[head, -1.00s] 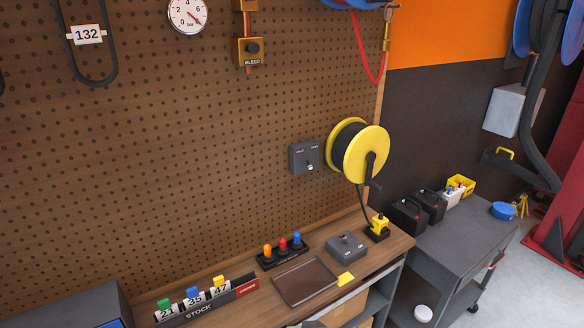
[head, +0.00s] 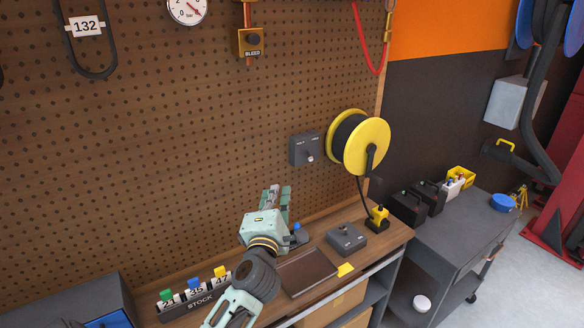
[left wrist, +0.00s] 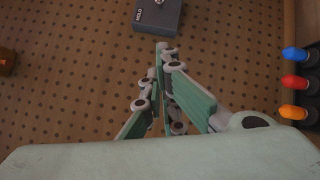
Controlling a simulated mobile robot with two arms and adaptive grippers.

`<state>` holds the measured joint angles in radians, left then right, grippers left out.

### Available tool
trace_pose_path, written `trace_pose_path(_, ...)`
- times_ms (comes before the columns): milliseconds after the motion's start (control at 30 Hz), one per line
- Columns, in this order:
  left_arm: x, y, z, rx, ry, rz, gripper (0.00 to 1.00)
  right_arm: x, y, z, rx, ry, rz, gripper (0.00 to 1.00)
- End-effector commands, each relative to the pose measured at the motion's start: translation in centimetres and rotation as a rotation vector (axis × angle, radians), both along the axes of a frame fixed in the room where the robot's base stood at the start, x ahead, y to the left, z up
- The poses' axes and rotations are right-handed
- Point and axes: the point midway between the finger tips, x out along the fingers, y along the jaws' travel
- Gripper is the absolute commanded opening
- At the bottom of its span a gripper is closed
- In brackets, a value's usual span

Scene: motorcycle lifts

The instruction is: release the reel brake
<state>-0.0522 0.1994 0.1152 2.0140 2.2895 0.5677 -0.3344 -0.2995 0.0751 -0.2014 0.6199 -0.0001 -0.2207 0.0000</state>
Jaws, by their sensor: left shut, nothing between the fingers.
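The yellow reel (head: 359,143) with a black crank is mounted on the pegboard at centre right. The grey brake box (head: 305,149) is fixed to the board just left of it, with a small pale switch knob (head: 310,158) low on its face. In the left wrist view the box (left wrist: 158,17) shows at the top, marked HOLD. My left gripper (head: 274,192) is shut and empty, below and left of the box, apart from it. It also shows in the left wrist view (left wrist: 166,48), its tips just under the box. My right gripper is not in view.
A bench below holds a brown tray (head: 289,290), a grey box (head: 346,238), a yellow plug on a black base (head: 377,219) and a stock rack (head: 190,308). Coloured pegs (left wrist: 295,82) stand right in the left wrist view. The board around the brake box is clear.

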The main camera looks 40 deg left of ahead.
Motion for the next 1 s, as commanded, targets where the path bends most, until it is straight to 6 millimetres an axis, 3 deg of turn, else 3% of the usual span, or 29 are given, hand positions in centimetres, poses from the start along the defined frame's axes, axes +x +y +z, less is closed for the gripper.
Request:
trace_pose_path(533,0.7,0.9,-0.3,-0.026,0.011,0.014,0.0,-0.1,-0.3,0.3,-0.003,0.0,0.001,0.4)
trace_pose_path(1000,8.6,5.4,0.5,-0.028,0.01,0.013,0.0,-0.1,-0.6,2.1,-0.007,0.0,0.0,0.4)
